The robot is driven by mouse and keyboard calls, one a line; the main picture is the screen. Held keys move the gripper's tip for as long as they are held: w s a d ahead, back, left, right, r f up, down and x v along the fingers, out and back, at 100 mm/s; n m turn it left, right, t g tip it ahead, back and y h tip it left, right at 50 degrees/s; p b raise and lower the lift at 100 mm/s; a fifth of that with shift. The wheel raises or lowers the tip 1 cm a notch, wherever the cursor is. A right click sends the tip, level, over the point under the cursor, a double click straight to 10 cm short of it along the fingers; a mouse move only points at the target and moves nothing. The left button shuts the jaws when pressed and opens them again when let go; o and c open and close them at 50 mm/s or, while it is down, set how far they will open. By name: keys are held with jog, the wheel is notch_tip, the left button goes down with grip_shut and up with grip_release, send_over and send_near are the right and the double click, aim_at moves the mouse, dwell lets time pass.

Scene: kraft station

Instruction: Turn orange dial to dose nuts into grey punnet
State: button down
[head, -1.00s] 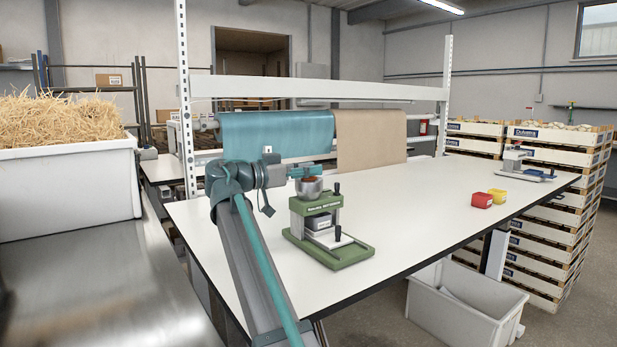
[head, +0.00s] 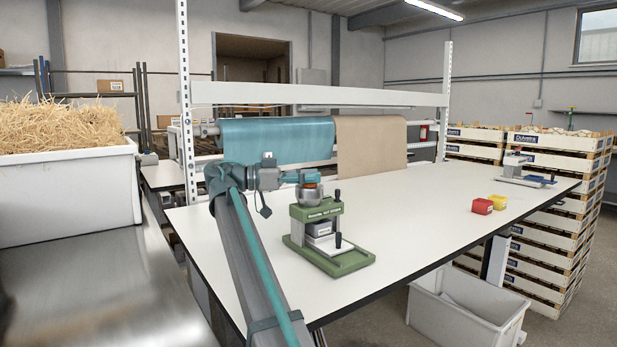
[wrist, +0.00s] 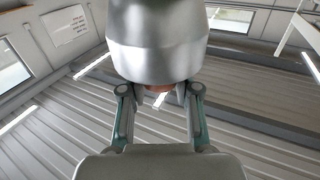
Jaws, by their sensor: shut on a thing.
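A green nut doser (head: 330,258) stands on the white table, with a round metal hopper (head: 311,198) on top. The hopper also fills the upper middle of the wrist view (wrist: 157,50). My gripper (head: 308,181) is at the hopper, shut on the orange dial (head: 306,186). Only a sliver of the dial shows between my fingertips in the wrist view (wrist: 158,88); the rest is hidden. The grey punnet (head: 321,229) sits in the doser's bay under the hopper. Its contents cannot be seen.
A red tub (head: 482,206) and a yellow tub (head: 498,201) stand to the right on the table, with a scale-like device (head: 525,178) beyond. A dark handle (head: 338,241) rises at the doser's front.

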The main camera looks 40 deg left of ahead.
jog(key=c, duration=0.8)
grip_release()
jog(key=v, duration=1.2)
jog(key=shift+r, duration=0.1)
